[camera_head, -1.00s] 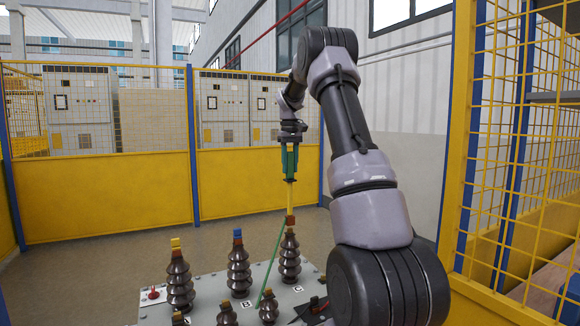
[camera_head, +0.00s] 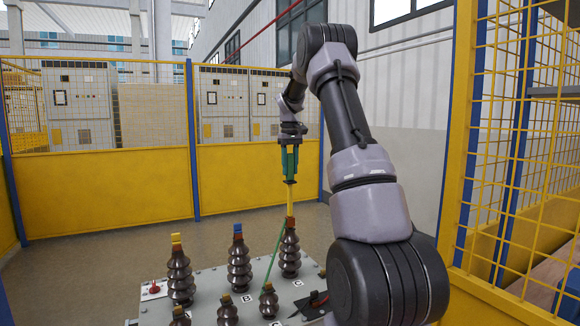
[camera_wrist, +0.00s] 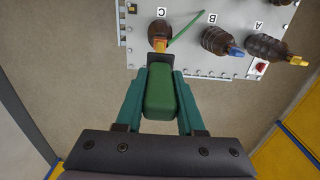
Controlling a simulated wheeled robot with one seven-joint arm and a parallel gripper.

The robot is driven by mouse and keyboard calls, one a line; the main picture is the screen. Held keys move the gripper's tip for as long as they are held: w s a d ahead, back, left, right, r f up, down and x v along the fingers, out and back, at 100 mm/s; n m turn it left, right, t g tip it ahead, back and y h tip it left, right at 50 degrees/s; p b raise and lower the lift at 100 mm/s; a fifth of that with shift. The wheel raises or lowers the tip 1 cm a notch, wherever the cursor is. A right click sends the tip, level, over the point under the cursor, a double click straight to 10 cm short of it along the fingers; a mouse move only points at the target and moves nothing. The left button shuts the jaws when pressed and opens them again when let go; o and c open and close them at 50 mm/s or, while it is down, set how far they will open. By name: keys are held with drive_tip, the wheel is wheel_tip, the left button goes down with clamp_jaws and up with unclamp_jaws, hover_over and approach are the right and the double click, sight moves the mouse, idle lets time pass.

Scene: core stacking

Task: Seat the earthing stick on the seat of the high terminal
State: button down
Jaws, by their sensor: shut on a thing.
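The earthing stick has a green handle (camera_wrist: 160,97) and a yellow rod (camera_head: 291,202). My gripper (camera_head: 290,160) is shut on the handle and holds the stick upright; its teal fingers flank the handle in the wrist view (camera_wrist: 160,105). The rod's lower end is at the brown top of the tall ribbed terminal marked C (camera_head: 290,253), in line with it. I cannot tell whether it is fully down on the seat, which the stick hides. In the wrist view terminal C (camera_wrist: 156,29) shows just beyond the stick's dark collar (camera_wrist: 160,59).
Blue-capped terminal B (camera_head: 239,266) and yellow-capped terminal A (camera_head: 180,280) stand left of C on the grey plate (camera_head: 209,282). Several shorter terminals stand in front. A green cable (camera_head: 275,255) slants down beside C. Yellow mesh fencing (camera_head: 500,150) is at the right.

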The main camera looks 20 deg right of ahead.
drive_tip(key=shift+f, duration=0.3)
drive_tip(key=shift+c, duration=2.2)
unclamp_jaws()
wheel_tip(320, 180, up, 10)
drive_tip(key=shift+r, duration=0.35)
